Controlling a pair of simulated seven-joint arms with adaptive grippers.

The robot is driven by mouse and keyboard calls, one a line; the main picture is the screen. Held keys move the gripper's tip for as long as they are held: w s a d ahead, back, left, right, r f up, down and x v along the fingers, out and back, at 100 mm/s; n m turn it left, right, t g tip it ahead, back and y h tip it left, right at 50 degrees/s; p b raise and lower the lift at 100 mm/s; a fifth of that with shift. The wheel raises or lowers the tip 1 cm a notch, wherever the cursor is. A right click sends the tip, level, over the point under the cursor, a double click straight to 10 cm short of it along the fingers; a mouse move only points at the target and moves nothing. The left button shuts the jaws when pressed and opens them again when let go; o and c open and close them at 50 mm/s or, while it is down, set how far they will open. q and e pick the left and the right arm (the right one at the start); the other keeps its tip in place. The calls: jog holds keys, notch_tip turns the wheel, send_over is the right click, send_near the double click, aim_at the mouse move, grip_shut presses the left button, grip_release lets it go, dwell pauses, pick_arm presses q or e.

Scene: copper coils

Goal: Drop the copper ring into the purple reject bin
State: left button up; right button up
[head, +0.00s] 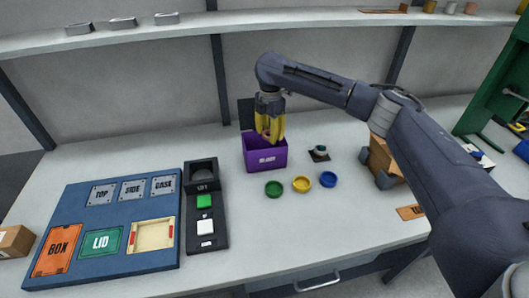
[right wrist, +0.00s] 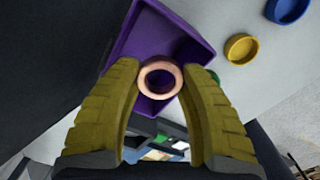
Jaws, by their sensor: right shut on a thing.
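The copper ring (right wrist: 160,79) shows in the right wrist view between the yellow fingers of my right gripper (right wrist: 160,80), which is shut on it. The purple reject bin (head: 267,160) stands on the table in the middle of the head view. My right gripper (head: 270,137) points down at the bin's opening, its fingertips near the rim. In the right wrist view the bin (right wrist: 132,50) lies behind the ring. The ring cannot be made out in the head view. My left gripper is not in view.
Green (head: 273,189), yellow (head: 301,184) and blue (head: 328,179) dishes sit right of and in front of the bin. A small dark fixture (head: 319,154) is beside it. A blue sorting board (head: 75,205) and a dark button panel (head: 207,244) lie to the left.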

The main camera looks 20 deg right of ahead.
jog(key=shift+f, duration=0.55)
jog(key=o, duration=1.4)
jog(key=shift+c, duration=0.2)
notch_tip(320, 180, up, 12)
